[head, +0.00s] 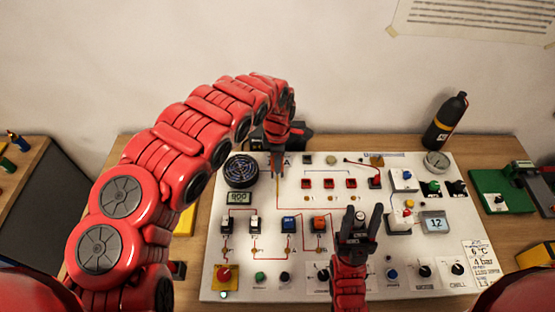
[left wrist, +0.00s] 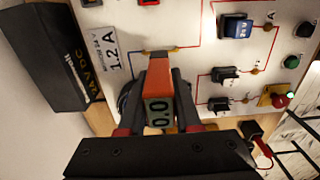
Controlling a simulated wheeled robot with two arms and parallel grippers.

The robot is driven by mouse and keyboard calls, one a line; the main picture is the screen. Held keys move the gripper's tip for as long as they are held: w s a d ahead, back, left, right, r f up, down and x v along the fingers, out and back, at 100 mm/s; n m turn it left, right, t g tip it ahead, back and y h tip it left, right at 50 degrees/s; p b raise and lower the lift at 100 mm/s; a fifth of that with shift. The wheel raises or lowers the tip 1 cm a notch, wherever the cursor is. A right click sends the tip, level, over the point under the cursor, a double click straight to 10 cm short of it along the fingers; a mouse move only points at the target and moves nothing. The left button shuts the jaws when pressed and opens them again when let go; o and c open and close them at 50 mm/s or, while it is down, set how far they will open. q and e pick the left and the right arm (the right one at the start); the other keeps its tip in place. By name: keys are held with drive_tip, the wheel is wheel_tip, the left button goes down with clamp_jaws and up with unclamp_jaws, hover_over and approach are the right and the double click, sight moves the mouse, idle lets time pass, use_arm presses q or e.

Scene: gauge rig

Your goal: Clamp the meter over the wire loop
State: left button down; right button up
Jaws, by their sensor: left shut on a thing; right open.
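My left gripper (left wrist: 157,100) is shut on an orange and grey clamp meter (left wrist: 158,82), whose display reads 0.0. The meter's far end is close to a thin wire (left wrist: 185,47) running between brass posts on the white panel. The meter's jaws are hidden, so I cannot tell whether they are around the wire or beside it. In the head view my left gripper (head: 279,146) is at the panel's back edge, with the meter mostly hidden. My right gripper (head: 363,217) is open and empty, over the panel's right-centre part.
The white panel (head: 290,212) carries switches, red wires, buttons and gauges. A round black speaker-like disc (head: 241,170) is left of my left gripper. A black box (left wrist: 52,55) stands beside the panel's edge. A black bottle (head: 445,121) stands at the back right. A green board (head: 497,195) lies right.

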use_arm(q)
wheel_tip(320, 180, down, 6)
drive_tip(key=b, duration=0.4)
drive_tip(key=shift+f+b, duration=0.45)
drive_tip(key=shift+r, duration=0.15)
idle(1.2)
drive_tip(key=shift+a+r+p, duration=0.1)
drive_tip(key=shift+r+p, duration=0.7)
drive_tip(key=shift+r, duration=0.45)
drive_tip(key=shift+r+p, duration=0.5)
drive_tip(key=shift+r, duration=1.65)
drive_tip(key=shift+s, duration=0.1)
